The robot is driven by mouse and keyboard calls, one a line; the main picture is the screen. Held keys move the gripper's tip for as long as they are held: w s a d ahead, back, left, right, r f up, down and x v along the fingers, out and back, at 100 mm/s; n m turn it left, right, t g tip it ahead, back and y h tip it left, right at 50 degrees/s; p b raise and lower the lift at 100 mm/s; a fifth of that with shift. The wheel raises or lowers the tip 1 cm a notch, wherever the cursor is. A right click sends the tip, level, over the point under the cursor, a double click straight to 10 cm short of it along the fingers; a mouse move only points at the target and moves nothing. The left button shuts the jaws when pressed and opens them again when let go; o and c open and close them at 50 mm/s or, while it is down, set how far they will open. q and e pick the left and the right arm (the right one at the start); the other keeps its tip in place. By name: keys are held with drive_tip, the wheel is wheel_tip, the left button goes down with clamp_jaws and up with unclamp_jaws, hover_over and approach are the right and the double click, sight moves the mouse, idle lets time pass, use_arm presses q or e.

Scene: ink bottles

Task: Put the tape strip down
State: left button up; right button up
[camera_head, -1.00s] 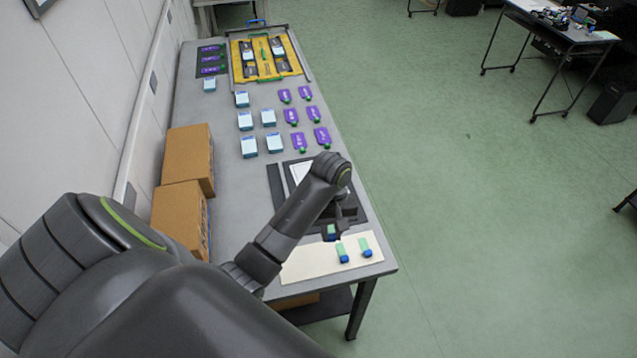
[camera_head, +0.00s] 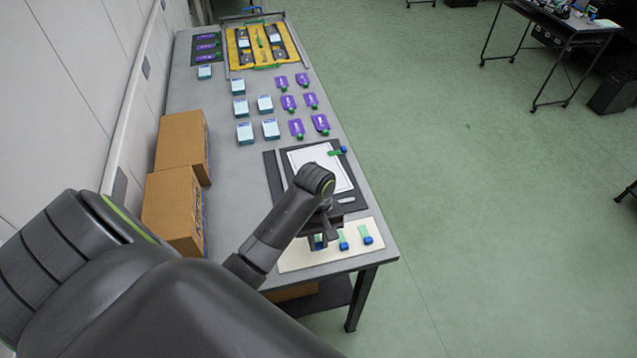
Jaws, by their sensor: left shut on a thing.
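My left gripper (camera_head: 317,236) is shut on a green tape strip with a blue end (camera_head: 319,245), at the left part of the cream mat (camera_head: 300,257). The gripper partly hides this strip, and I cannot tell whether it touches the mat. Two similar strips lie on the mat to its right, a middle one (camera_head: 343,241) and a right one (camera_head: 367,238). Another green and blue strip (camera_head: 336,152) lies at the far right corner of the white sheet (camera_head: 310,156) on the dark board (camera_head: 353,190). My right gripper is not in view.
Two cardboard boxes (camera_head: 182,141) stand along the table's left side. Several light-blue boxes (camera_head: 245,133) and purple pouches (camera_head: 297,128) stand or lie farther back. A yellow tray (camera_head: 264,60) is at the far end. The table's right edge is close to the mat.

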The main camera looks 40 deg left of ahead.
sight(317, 241)
use_arm(q)
drive_tip(key=shift+f, duration=1.2)
drive_tip(key=shift+f, duration=0.15)
drive_tip(key=o, duration=0.7)
drive_tip(key=shift+f, duration=0.1)
drive_tip(key=r, duration=0.4)
drive_tip(key=shift+w+a+r, duration=0.25)
drive_tip(key=shift+w+a+r+p, duration=0.1)
drive_tip(key=shift+a+r+p, duration=0.05)
drive_tip(key=shift+r+p, duration=1.1)
drive_tip(key=shift+w+a+r+p, duration=0.1)
drive_tip(key=shift+r+p, duration=1)
drive_tip(key=shift+r, duration=0.3)
drive_tip(key=shift+w+a+r+p, duration=0.1)
drive_tip(key=shift+a+r+p, duration=0.05)
drive_tip(key=shift+r+p, duration=1.1)
